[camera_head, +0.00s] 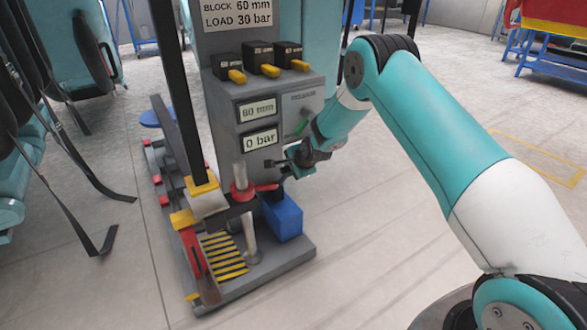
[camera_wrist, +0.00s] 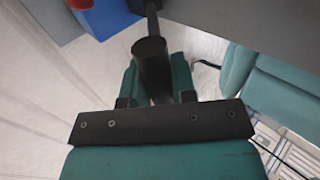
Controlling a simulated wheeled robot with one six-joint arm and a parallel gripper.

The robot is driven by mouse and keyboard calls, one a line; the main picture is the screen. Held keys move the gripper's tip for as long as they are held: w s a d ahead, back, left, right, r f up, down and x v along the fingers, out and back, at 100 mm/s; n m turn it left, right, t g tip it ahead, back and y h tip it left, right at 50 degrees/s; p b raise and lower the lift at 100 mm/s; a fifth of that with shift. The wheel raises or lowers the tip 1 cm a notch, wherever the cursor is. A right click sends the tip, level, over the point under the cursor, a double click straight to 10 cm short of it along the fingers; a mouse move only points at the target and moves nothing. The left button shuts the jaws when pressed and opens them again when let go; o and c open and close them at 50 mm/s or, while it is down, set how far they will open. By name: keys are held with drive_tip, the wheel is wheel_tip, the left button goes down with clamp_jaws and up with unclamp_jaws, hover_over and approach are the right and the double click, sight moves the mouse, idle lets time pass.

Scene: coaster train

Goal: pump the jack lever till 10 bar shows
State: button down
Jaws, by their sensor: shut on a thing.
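The jack lever (camera_wrist: 150,58) shows in the wrist view as a dark rod with a thicker black grip. My gripper (camera_wrist: 158,88) is shut on that grip, its green fingers on either side. In the head view my gripper (camera_head: 288,164) is beside the grey column, above the blue box (camera_head: 284,218); the lever there is small, dark and partly hidden. The pressure display (camera_head: 260,140) on the column reads 0 bar. The display above it (camera_head: 257,110) appears to read 80 mm.
A sign (camera_head: 236,14) reads BLOCK 60 mm, LOAD 30 bar. Several black blocks with yellow tabs (camera_head: 262,58) sit on the column's ledge. A red collar (camera_head: 241,191) and yellow-black striped plate (camera_head: 224,257) stand left of the blue box. Open floor lies to the right.

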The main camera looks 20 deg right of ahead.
drive_tip(key=shift+w+r, duration=0.15)
drive_tip(key=c, duration=0.8)
unclamp_jaws()
drive_tip(key=s+d+r+p, duration=0.2)
drive_tip(key=s+p, duration=0.2)
drive_tip(key=s, duration=1)
